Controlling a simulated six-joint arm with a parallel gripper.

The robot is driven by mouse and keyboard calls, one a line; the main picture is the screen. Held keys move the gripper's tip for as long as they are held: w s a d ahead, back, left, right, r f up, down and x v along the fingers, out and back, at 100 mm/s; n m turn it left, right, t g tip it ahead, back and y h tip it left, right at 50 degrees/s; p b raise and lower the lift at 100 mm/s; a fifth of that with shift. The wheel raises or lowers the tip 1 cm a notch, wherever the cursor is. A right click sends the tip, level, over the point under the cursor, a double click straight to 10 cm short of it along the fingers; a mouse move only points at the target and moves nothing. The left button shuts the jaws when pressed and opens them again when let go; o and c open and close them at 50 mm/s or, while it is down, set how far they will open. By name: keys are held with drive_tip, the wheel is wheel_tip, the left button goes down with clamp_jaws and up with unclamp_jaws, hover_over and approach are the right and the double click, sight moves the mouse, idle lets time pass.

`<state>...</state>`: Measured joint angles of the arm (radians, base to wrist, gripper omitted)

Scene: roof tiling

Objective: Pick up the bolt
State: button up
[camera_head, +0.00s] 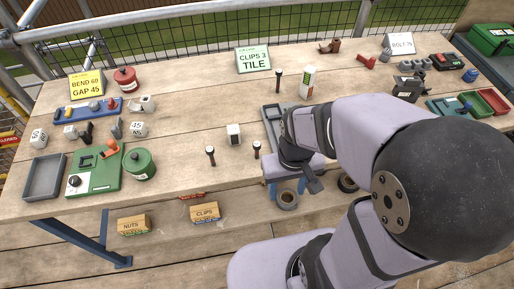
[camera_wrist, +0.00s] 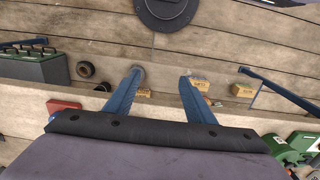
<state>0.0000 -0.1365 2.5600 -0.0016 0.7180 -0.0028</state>
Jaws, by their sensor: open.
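Several small dark upright pieces that look like bolts stand on the wooden table. One bolt-like piece (camera_head: 210,155) is left of centre near the front edge, another bolt-like piece (camera_head: 257,149) is to its right, and a third bolt-like piece (camera_head: 278,80) is farther back. I cannot tell which is the task's bolt. My gripper (camera_wrist: 161,75) shows in the wrist view as two blue fingers spread wide, with nothing between them. In the head view my gripper is at the table's front edge, right of these pieces, mostly hidden by my arm.
A grey tray (camera_head: 43,178), a green box (camera_head: 95,172) and a green round can (camera_head: 139,163) stand at the left. A "BOLT 75" sign (camera_head: 401,43) stands at the back right. Boxes labelled nuts (camera_head: 133,225) and clips (camera_head: 205,213) lie below the front edge.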

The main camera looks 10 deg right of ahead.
drive_tip(key=c, duration=0.5)
drive_tip(key=shift+o, duration=0.2)
